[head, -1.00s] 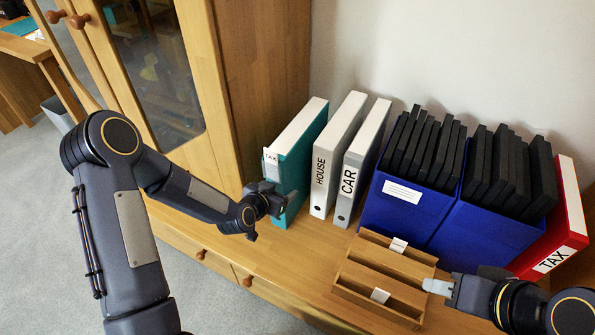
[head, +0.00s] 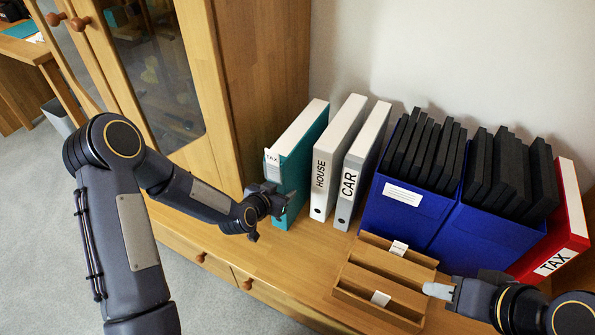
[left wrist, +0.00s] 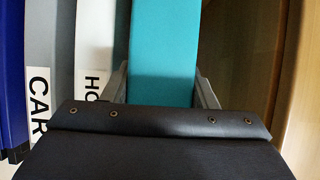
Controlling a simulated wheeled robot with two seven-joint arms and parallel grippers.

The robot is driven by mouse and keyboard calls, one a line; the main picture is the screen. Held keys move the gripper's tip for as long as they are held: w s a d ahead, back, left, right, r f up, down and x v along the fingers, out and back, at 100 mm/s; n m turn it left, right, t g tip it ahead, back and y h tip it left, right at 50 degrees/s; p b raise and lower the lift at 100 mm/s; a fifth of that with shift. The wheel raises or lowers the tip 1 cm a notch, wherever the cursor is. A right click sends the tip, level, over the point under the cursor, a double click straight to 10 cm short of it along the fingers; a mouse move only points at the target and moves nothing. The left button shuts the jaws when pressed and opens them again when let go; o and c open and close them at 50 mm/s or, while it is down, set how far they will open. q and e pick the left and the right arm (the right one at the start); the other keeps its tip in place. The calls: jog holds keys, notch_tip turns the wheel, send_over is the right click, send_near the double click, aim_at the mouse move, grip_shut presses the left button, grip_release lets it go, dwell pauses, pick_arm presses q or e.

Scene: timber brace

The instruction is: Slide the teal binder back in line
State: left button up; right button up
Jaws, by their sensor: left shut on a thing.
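The teal binder (head: 302,160) stands upright at the left end of the binder row, beside the cabinet's side wall. Its front sticks out past the fronts of the white HOUSE binder (head: 323,180) and the grey-sided CAR binder (head: 348,185). My left gripper (head: 283,202) is shut on the teal binder's front, low on the spine. In the left wrist view one finger lies on each side of the teal spine (left wrist: 164,55). My right gripper (head: 438,291) is low at the right, apart from the binders; its jaw opening is unclear.
A wooden tray (head: 345,296) with small cards sits in front of the row. Blue boxes (head: 390,215) of black folders and a leaning red TAX binder (head: 572,205) stand to the right. The wooden cabinet wall (head: 265,80) is close on the left.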

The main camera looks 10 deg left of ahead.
aim_at(282, 178)
pick_arm(q)
jog(key=w+d+b, duration=0.2)
jog(key=w+d, duration=0.1)
jog(key=w, duration=0.5)
dwell(1.4)
jog(key=o, duration=1.1)
jog(key=shift+p+v, duration=0.55)
jog(key=shift+v, duration=3.5)
